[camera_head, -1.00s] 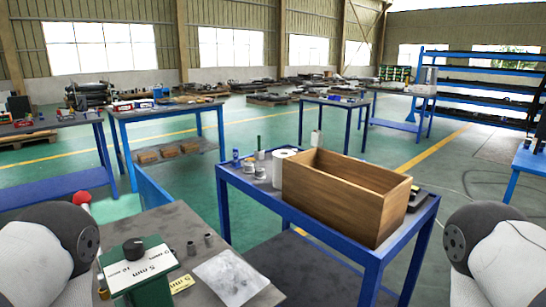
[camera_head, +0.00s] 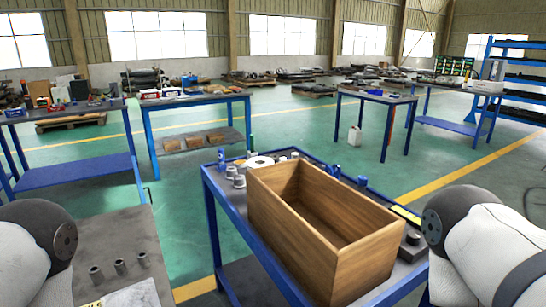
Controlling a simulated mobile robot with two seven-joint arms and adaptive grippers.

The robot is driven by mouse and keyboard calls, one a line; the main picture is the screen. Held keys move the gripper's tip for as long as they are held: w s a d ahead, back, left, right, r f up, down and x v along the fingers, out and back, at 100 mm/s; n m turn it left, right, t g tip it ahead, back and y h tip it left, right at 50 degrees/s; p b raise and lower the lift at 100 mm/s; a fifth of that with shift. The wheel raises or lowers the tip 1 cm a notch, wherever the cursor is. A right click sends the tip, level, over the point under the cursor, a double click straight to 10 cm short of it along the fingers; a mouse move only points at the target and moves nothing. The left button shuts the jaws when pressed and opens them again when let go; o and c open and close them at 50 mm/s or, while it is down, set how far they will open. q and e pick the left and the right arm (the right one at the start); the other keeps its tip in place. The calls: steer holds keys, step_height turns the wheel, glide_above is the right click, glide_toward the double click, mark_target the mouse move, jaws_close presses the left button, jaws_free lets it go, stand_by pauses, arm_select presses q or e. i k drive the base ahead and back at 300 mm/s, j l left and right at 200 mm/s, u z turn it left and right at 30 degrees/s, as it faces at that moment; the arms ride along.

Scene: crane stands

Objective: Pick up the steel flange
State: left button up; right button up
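I cannot tell for certain which part is the steel flange. Small grey metal parts (camera_head: 231,172) stand on the blue table (camera_head: 215,203), left of an open wooden box (camera_head: 345,262). A pale round piece (camera_head: 261,162) lies behind them, partly hidden by the box. Several short grey cylindrical parts (camera_head: 120,267) stand on the grey bench (camera_head: 113,228) at lower left. My arms show at the lower left and lower right edges, but neither gripper is in view.
The wooden box takes up most of the blue table; its visible inside looks empty. A blue bottle (camera_head: 221,157) and a dark block (camera_head: 412,243) are also on this table. Other blue tables (camera_head: 195,98) stand behind. Green floor (camera_head: 290,120) is open between them.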

mark_target(275, 158)
steer(key=i+l+u, duration=0.3)
steer(key=l, duration=0.6)
steer(key=l+u, duration=0.25)
steer(key=l, duration=0.7)
steer(key=i+l+u, duration=0.1)
steer(key=l+u, duration=0.2)
steer(key=l, duration=0.7)
